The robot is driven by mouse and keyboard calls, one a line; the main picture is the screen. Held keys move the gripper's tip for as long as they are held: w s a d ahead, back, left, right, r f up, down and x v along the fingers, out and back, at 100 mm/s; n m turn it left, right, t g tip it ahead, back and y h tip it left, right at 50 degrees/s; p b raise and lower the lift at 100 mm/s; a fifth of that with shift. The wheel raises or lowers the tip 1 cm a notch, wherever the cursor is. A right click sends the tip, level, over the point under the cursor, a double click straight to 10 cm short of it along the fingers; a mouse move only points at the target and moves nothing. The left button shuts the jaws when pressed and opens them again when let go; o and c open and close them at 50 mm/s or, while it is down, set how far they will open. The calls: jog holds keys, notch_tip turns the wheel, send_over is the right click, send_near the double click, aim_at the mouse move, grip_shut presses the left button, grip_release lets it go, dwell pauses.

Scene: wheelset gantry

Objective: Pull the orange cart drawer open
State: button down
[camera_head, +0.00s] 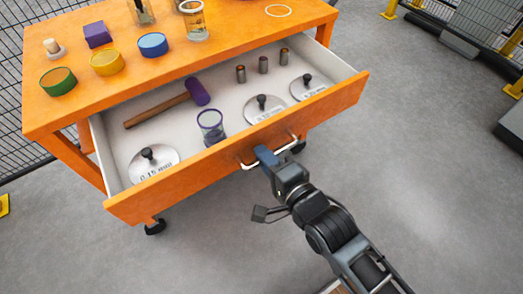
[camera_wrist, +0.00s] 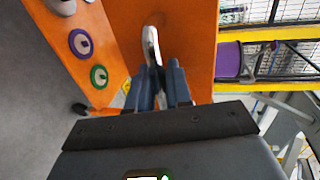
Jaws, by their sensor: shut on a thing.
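The orange cart (camera_head: 85,42) stands at the upper left in the head view. Its drawer (camera_head: 185,185) is pulled out well forward, showing a white interior. A pale metal bar handle (camera_head: 250,166) is on the middle of the drawer front. My gripper (camera_head: 264,158) is at the handle, its blue fingers closed on the bar. In the wrist view the handle (camera_wrist: 151,45) rises between the fingers of my gripper (camera_wrist: 160,75), in front of an orange surface. The exact contact at the fingertips is partly hidden.
The drawer holds a hammer (camera_head: 170,103), a purple-rimmed glass (camera_head: 210,126), labelled discs with black knobs (camera_head: 263,108) and small metal cylinders (camera_head: 263,65). Coloured round tins (camera_head: 106,62) and jars stand on the cart top. Grey floor (camera_head: 430,150) is open at right, with fencing behind.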

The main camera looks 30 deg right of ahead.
jog(key=c, duration=1.2)
grip_release()
jog(key=shift+v, duration=3.85)
jog(key=shift+s, duration=0.15)
jog(key=s+r+n+p, duration=0.1)
jog(key=s+r+n, duration=0.4)
jog(key=s+n, duration=0.1)
jog(key=s+d+r+n+p, duration=0.1)
jog(key=s+r+n+p, duration=0.1)
jog(key=s+r+n, duration=0.3)
jog(key=s+d+r+n+p, duration=0.1)
jog(key=s+r+n+p, duration=0.1)
jog(key=s+r+n, duration=0.3)
jog(key=shift+s+r+n+g, duration=0.15)
jog(key=shift+s+n, duration=0.35)
jog(key=shift+s, duration=0.6)
jog(key=shift+s+r+n+g, duration=0.1)
jog(key=shift+s+n+g, duration=0.3)
jog(key=shift+s, duration=0.75)
